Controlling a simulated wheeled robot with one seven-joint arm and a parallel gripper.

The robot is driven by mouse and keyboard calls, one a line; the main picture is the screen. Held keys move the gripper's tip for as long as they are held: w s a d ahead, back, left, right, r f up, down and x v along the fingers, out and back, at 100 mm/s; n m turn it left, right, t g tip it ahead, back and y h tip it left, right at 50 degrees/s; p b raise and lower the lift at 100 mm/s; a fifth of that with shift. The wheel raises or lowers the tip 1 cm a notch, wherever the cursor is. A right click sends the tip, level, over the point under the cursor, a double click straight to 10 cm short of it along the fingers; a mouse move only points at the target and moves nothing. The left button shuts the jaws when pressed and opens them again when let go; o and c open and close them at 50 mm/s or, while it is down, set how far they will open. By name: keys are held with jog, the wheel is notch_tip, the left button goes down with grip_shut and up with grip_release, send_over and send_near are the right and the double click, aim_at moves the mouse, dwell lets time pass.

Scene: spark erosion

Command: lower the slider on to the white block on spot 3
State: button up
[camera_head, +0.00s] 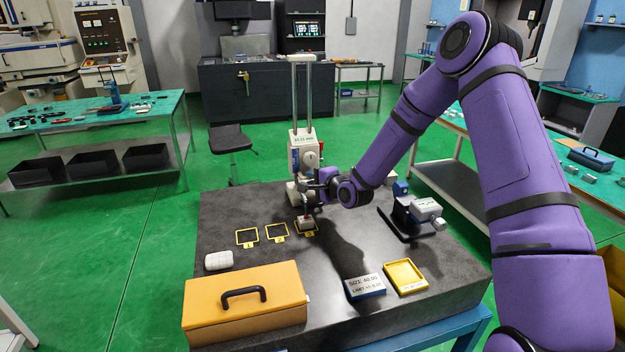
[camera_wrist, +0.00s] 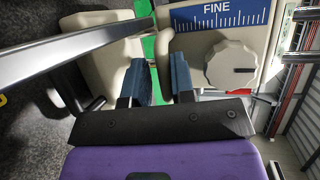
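The slider (camera_head: 306,153) is a pale block with a display and a knob, on the twin columns of an upright height gauge. In the wrist view a grey round knob (camera_wrist: 232,65) sits below a blue scale marked FINE. The white block (camera_head: 306,223) is on spot 3 (camera_head: 315,234), a yellow frame at the gauge's foot; a reddish tip shows just over it, contact unclear. My gripper (camera_head: 318,188) is beside the gauge, just below the slider. In the wrist view my gripper's blue fingers (camera_wrist: 161,78) stand a little apart with a pale part between them; whether they grip it is unclear.
Two empty yellow frames (camera_head: 262,235) lie left of spot 3. A white rounded object (camera_head: 219,260), an orange case (camera_head: 246,304), a blue labelled box (camera_head: 365,288), a yellow tray (camera_head: 405,277) and a dark stand (camera_head: 405,220) also stand on the dark slab.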

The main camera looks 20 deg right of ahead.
jog(key=v, duration=1)
jog(key=shift+s+d, duration=0.15)
jog(key=shift+s, duration=0.05)
jog(key=s+d+r+n+g+h, duration=0.3)
jog(key=s+r+n+g+h, duration=0.45)
jog(key=s+r, duration=0.85)
jog(key=s+r+n+g, duration=0.1)
jog(key=s+r+n, duration=0.2)
jog(key=s, duration=0.8)
jog(key=s+r+n+y, duration=0.1)
jog(key=s+r+n, duration=0.3)
jog(key=s, duration=0.8)
notch_tip(320, 180, up, 3)
jog(key=shift+f+g, duration=0.1)
jog(key=shift+g, duration=0.25)
